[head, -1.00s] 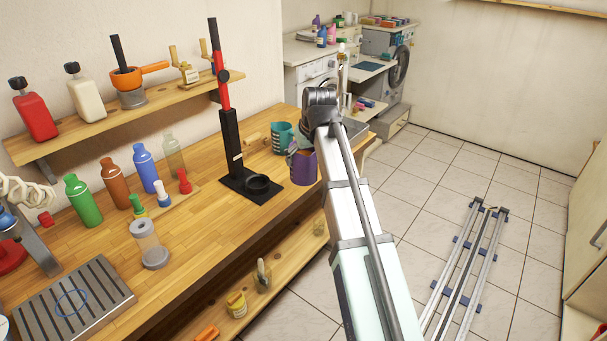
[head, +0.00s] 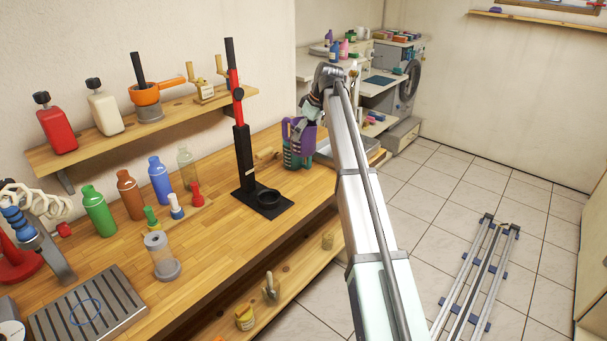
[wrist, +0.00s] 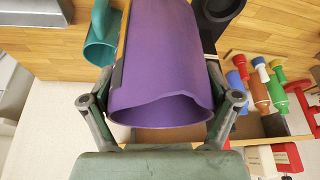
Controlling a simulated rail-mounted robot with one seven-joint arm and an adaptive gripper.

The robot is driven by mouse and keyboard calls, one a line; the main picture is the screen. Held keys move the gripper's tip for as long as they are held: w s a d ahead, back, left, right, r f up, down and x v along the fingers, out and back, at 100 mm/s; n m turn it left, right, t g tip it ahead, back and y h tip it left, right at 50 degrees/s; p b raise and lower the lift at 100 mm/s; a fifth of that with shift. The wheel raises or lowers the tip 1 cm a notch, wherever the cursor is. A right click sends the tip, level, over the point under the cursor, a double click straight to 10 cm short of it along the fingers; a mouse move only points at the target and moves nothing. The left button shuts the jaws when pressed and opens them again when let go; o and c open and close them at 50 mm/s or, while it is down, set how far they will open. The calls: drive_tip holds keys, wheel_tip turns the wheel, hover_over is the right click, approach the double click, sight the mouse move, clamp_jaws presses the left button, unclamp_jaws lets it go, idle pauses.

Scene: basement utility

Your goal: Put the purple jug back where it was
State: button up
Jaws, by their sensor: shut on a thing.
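My gripper (head: 317,101) is shut on the purple jug (head: 307,136) near the far end of the wooden workbench. In the wrist view the purple jug (wrist: 165,60) fills the middle, between the two fingers of my gripper (wrist: 163,103). Its open rim faces the camera. In the head view the purple jug overlaps a teal jug (head: 294,160), which stands on the bench. The teal jug (wrist: 100,48) also shows left of the purple one in the wrist view. The purple jug looks raised above the bench; its base is hidden.
A black-and-red press stand (head: 242,150) with a black base stands left of the jugs. A grey metal tray or basin (head: 345,150) lies to their right. Several coloured bottles line the bench at left. Bare wood (head: 225,215) lies in front of the stand.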

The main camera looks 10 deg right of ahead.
sight(314, 150)
wheel_tip(314, 150, down, 16)
drive_tip(key=p, duration=0.4)
drive_tip(key=shift+f, duration=0.1)
drive_tip(key=o, duration=1.5)
drive_tip(key=b+v, duration=0.3)
drive_tip(key=v, duration=0.9)
